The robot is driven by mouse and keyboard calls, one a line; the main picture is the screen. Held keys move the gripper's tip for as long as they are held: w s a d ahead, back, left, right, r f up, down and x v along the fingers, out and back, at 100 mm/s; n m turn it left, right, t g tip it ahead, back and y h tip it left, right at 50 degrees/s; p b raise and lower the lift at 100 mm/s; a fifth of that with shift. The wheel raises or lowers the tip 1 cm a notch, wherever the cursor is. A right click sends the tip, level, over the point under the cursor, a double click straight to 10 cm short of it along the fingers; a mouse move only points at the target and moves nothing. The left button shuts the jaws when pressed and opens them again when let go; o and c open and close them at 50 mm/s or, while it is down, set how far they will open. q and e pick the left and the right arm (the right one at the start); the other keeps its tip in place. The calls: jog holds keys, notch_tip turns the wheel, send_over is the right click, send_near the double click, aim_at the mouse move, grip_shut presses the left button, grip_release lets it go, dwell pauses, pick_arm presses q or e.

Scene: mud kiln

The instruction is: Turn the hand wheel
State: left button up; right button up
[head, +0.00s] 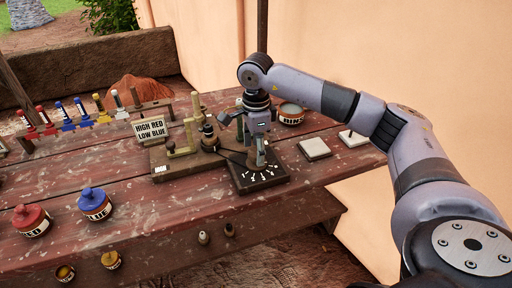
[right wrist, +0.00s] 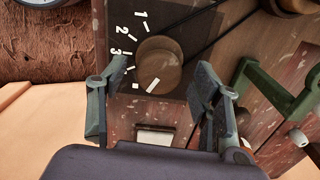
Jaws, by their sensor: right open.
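A round brown wooden knob, the likely hand wheel (right wrist: 158,66), sits on a dark plate (right wrist: 185,22) with white marks and the numerals 1, 2 and 3. A white pointer line shows on its rim near the bottom. In the head view the dark plate (head: 270,183) lies on the table's right part, and my gripper partly covers the knob. My right gripper (head: 261,151) is above the plate, pointing down. In the right wrist view its two fingers (right wrist: 162,76) are apart, one on each side of the knob; I cannot tell whether they touch it. My left gripper is not in view.
A wooden stand with a post (head: 194,122) and a sign (head: 150,130) stand just left of the plate. A labelled pot (head: 290,114) stands behind, and pale tiles (head: 314,148) lie to the right. Red (head: 31,220) and blue (head: 94,204) pots stand at the left.

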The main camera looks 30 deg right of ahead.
notch_tip(320, 180, up, 12)
dwell(0.6)
jog(key=shift+f, duration=0.1)
dwell(0.4)
